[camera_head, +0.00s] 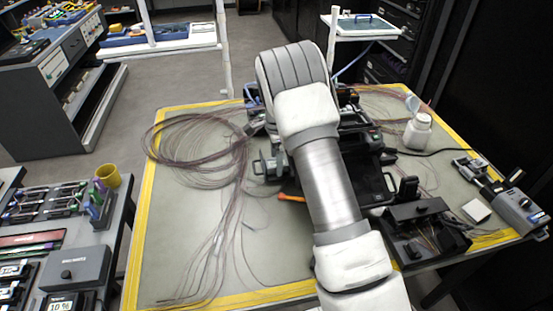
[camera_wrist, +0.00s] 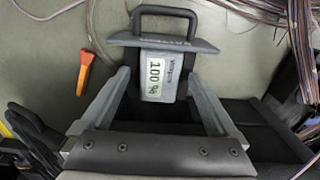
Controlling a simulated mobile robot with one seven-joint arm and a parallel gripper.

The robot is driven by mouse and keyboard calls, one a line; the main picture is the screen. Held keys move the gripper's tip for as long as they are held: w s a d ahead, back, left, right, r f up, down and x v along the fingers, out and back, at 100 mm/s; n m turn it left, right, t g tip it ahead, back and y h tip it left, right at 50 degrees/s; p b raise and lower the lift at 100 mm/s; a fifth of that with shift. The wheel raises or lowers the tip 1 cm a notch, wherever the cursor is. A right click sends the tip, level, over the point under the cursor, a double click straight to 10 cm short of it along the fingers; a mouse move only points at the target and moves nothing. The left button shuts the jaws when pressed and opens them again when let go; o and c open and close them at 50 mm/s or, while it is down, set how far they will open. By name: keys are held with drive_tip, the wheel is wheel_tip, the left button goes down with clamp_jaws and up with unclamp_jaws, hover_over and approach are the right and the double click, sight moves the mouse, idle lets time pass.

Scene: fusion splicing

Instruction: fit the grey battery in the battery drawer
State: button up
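The grey battery (camera_wrist: 157,75) lies in the middle of the wrist view, with a white label reading 100 %. Just beyond it is the grey front plate of the battery drawer (camera_wrist: 190,42), with a dark loop handle. The battery appears to lie in the drawer, against the inner side of this plate; how deep it sits I cannot tell. My gripper (camera_wrist: 159,72) has its two fingers apart, one on each side of the battery, with a gap visible at the left finger.
An orange tool (camera_wrist: 84,73) lies on the mat beside the drawer. Coiled fibres (camera_head: 200,135) cover the left of the table. A white bottle (camera_head: 417,131) and a black device (camera_head: 418,212) stand at the right.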

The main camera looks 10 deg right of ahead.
wheel_tip(320, 180, up, 17)
drive_tip(key=p, duration=0.1)
drive_tip(key=shift+r+p, duration=0.2)
drive_tip(key=shift+p, duration=0.2)
idle(0.4)
